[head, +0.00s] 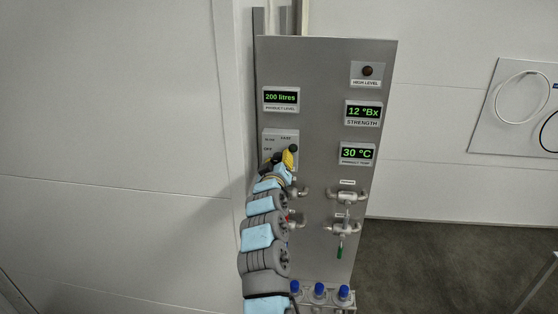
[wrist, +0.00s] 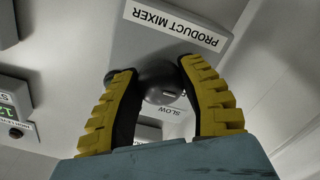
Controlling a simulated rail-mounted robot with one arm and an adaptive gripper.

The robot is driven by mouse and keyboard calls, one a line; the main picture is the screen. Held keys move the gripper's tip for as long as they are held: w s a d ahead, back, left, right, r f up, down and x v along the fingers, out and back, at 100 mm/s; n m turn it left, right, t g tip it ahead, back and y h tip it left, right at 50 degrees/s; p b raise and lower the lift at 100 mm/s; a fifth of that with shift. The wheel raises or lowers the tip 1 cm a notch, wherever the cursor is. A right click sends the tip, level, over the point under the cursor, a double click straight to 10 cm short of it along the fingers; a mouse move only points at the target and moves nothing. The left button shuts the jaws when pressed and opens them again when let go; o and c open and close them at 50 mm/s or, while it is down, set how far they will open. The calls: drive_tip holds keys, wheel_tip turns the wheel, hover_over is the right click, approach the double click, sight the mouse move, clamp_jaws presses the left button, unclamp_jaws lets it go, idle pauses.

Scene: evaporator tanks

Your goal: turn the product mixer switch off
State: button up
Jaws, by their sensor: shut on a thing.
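The product mixer switch has a dark round knob (wrist: 160,88) on a light plate, with a "PRODUCT MIXER" label (wrist: 176,22) upside down in the wrist view. A "SLOW" marking shows beside the knob. In the head view the switch plate (head: 278,136) is on the left side of the grey panel, and my gripper mostly covers the knob. My gripper (wrist: 156,68) has its yellow, dark-padded fingers on either side of the knob, shut on it. It also shows in the head view (head: 282,158). The knob's pointing direction is hard to tell.
The grey panel (head: 322,85) carries displays for level (head: 281,97), strength (head: 362,111) and temperature (head: 357,153). Pipe valves (head: 346,198) stick out to the right of my arm, one with a green handle (head: 340,252). Several blue-topped fittings (head: 319,289) stand below.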

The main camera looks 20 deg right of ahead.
drive_tip(key=o, duration=1.2)
drive_tip(key=shift+f, duration=0.1)
drive_tip(key=shift+s, duration=0.2)
drive_tip(key=v, duration=1.1)
drive_tip(key=shift+s+a, duration=0.15)
drive_tip(key=shift+s, duration=0.1)
